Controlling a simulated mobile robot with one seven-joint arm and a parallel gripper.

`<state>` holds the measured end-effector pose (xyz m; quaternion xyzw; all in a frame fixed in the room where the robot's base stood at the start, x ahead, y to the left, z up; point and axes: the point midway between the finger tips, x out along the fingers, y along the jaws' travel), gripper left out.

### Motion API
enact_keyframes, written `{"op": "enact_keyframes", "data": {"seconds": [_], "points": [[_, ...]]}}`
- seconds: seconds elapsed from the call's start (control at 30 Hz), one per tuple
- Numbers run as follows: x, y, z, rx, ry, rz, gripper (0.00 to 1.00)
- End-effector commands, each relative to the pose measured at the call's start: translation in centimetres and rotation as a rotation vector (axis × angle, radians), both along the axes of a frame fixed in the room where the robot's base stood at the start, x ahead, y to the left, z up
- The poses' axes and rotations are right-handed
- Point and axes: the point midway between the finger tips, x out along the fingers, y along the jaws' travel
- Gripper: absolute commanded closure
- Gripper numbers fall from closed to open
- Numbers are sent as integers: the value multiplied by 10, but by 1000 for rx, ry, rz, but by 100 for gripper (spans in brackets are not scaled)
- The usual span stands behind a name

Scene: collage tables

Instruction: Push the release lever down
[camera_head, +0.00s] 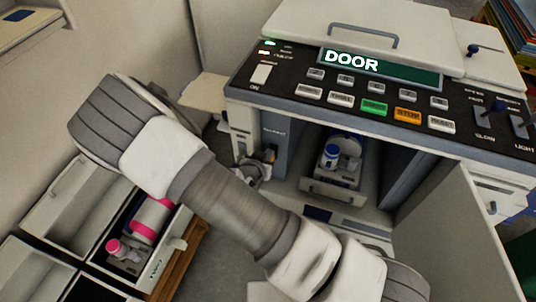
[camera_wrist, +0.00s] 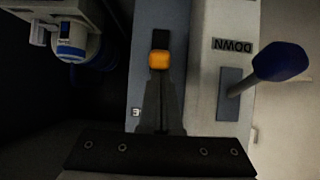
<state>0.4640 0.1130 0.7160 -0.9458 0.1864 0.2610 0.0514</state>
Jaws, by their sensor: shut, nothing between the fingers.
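In the wrist view, which looks upside down, my gripper (camera_wrist: 160,100) is shut and empty. Its dark fingers point at a small orange tab (camera_wrist: 159,60) at a dark slot in a grey panel. I cannot tell whether they touch it. Beside it, a lever with a dark blue knob (camera_wrist: 280,61) stands out from a pale panel near the word DOWN. I cannot tell for certain which of these is the release lever. In the head view my arm crosses the front of the machine (camera_head: 420,85), and my gripper cannot be made out clearly there.
The machine's bay is open, with a blue-and-white cylinder (camera_head: 331,155) inside. Its open door (camera_head: 462,235) stands at the right. The display (camera_head: 380,68) reads DOOR. A tray with a pink-banded cylinder (camera_head: 152,218) lies at the lower left.

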Motion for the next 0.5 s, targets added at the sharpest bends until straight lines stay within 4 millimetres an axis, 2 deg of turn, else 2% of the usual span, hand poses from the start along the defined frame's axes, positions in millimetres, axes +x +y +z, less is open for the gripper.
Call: {"op": "enact_keyframes", "data": {"seconds": [0.27, 0.5], "points": [[-4, 2, -10, -30, -68, 3, 100], [-10, 5, -25, -87, -205, 4, 100]]}}
